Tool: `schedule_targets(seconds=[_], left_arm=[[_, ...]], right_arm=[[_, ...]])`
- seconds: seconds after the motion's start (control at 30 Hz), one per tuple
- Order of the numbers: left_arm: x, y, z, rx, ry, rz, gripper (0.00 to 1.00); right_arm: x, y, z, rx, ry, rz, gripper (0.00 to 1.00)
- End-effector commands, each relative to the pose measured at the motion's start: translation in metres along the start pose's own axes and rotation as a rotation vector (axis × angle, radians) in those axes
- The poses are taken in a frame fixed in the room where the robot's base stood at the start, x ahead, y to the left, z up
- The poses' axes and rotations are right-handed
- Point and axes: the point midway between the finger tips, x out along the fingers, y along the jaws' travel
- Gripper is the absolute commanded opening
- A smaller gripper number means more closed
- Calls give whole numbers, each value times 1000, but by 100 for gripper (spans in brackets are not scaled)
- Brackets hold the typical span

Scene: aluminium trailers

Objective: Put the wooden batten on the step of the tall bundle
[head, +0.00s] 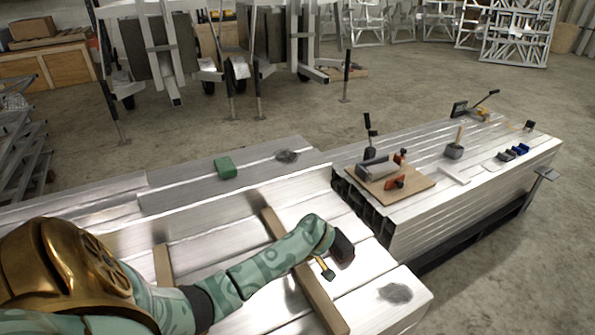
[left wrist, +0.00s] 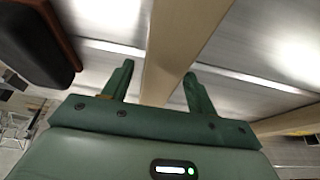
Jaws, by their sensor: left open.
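A long pale wooden batten (head: 322,304) lies across the aluminium profiles in the near middle of the head view. My left gripper (head: 325,269) is over it, largely hidden by its own arm. In the left wrist view the gripper (left wrist: 158,80) is open, with the batten (left wrist: 185,40) running between its two green fingers. I cannot tell whether the fingers touch it. A shorter batten (head: 163,266) lies further left, partly behind my arm. The stacked aluminium bundle (head: 230,190) has a raised rear level behind the near surface. My right gripper is not in view.
A dark block (head: 343,248) sits close beside my left gripper; a dark object also shows in the wrist view (left wrist: 38,45). A green box (head: 225,168) stands on the rear profiles. The right bundle (head: 420,225) carries a plywood board (head: 414,190) and several tools.

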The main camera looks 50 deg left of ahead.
Motion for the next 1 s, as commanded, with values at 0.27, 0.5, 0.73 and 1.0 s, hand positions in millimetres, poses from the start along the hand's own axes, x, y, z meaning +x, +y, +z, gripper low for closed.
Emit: schedule_targets(seconds=[0.27,0.5,0.73,1.0], left_arm=[[-69,1,-4,-1,3,10,58],[-111,1,-2,-1,1,5,58],[-118,0,0,0,1,1,58],[-118,0,0,0,0,1,58]], right_arm=[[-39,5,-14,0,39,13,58],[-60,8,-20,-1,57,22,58],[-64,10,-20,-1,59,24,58],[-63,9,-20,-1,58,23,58]])
